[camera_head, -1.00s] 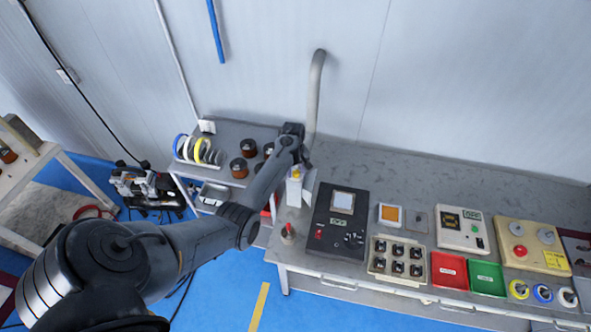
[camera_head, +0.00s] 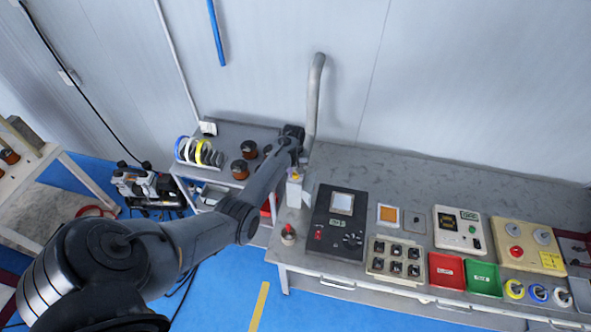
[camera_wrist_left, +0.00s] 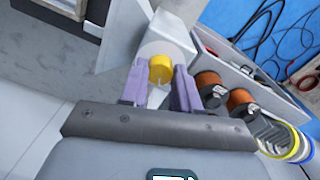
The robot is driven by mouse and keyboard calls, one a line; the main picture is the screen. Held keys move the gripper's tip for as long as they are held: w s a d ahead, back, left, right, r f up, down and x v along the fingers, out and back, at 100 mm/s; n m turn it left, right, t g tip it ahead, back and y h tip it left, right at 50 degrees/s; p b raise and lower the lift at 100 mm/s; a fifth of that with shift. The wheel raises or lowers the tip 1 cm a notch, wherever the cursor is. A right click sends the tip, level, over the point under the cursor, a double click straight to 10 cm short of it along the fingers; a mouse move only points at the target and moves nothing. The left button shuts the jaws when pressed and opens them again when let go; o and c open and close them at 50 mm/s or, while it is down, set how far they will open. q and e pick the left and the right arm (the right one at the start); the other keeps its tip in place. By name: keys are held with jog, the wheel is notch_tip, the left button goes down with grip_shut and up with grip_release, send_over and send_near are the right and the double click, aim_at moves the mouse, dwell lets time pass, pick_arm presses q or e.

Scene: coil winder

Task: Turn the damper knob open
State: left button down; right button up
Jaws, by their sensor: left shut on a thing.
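The housing (camera_wrist_left: 160,32) stands at the left end of the bench in front of the bent grey duct pipe (camera_head: 315,95). My left gripper (camera_wrist_left: 161,80) is shut on the yellow knob, with a purple finger on each side of it. In the head view the gripper is partly hidden by my own left wrist. My right gripper is in neither view.
Brown wire spools (camera_head: 240,169) and a rack of coloured rings (camera_head: 197,152) stand on the left side table. A black control panel (camera_head: 338,222) lies right of the housing, with a red bin (camera_head: 447,270) and green bin (camera_head: 484,278) farther right.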

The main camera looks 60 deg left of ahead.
pick_arm(q)
jog(key=m+p, duration=0.1)
jog(key=m, duration=0.2)
jog(key=shift+a+r+m, duration=0.1)
jog(key=shift+r+m, duration=0.05)
jog(key=shift+m, duration=0.25)
jog(key=m+p, duration=0.1)
jog(key=m, duration=0.2)
jog(key=shift+m, duration=0.3)
jog(key=m, duration=0.3)
jog(key=shift+m+p, duration=0.3)
jog(key=shift+p, duration=0.05)
jog(key=shift+w+m, duration=0.1)
jog(key=shift+m, duration=1.6)
jog(key=c, duration=1.9)
grip_release()
grip_shut()
jog(key=o, duration=1.1)
grip_release()
